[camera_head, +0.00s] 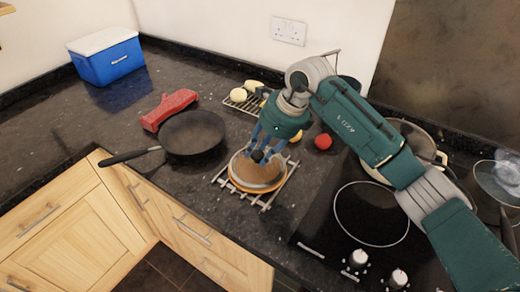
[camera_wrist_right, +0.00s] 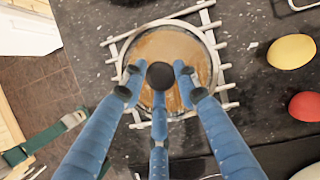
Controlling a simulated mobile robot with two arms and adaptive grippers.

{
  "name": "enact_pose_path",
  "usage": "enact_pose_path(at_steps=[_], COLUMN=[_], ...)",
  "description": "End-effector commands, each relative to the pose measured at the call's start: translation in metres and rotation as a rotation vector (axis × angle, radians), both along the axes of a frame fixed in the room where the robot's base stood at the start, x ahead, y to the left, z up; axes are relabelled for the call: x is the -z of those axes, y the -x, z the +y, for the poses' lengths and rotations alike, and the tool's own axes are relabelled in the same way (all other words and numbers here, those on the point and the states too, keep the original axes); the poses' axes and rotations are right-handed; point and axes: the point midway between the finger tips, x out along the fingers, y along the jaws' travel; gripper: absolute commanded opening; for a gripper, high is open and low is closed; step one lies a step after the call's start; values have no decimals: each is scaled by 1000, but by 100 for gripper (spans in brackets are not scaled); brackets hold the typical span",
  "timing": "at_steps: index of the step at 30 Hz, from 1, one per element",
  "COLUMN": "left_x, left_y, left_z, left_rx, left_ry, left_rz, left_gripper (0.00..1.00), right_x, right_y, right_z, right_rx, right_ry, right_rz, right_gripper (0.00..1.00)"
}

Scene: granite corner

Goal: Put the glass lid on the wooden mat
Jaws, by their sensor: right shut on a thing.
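The glass lid (camera_head: 268,176) is clear with a grey rim and a black knob; in the wrist view its knob (camera_wrist_right: 160,75) sits between my fingers. My right gripper (camera_head: 259,154) is shut on this knob from above. The round wooden mat (camera_head: 262,190) is orange-brown and lies under the lid, its edge showing along the near side. Its brown surface shows through the glass in the wrist view (camera_wrist_right: 185,50). I cannot tell whether the lid touches the mat. My left gripper is in neither view.
A metal rack (camera_head: 282,190) shows around the mat. A black pan (camera_head: 192,132) and red mitt (camera_head: 170,108) lie to the left. A red ball-like item (camera_head: 323,141) is behind right, the hob (camera_head: 372,213) to the right. A blue cooler (camera_head: 108,60) stands far left. Counter is clear in front of it.

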Motion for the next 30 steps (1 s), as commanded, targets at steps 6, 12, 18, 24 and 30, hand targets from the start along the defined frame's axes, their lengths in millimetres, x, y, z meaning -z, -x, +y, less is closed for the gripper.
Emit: enact_pose_path(at_steps=[6,12,18,24,30], left_x=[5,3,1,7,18], left_y=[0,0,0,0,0], left_z=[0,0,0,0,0], left_rx=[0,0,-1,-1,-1], left_ry=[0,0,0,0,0], left_rz=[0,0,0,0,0], left_gripper=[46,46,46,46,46], right_x=[4,3,1,-17,-57], right_y=[0,0,0,1,9], right_z=[0,0,0,-7,-23], right_rx=[-1,0,0,0,0], right_ry=[-1,1,1,0,1], right_rz=[-1,1,1,-5,-5], right_gripper=[0,49,49,49,49])
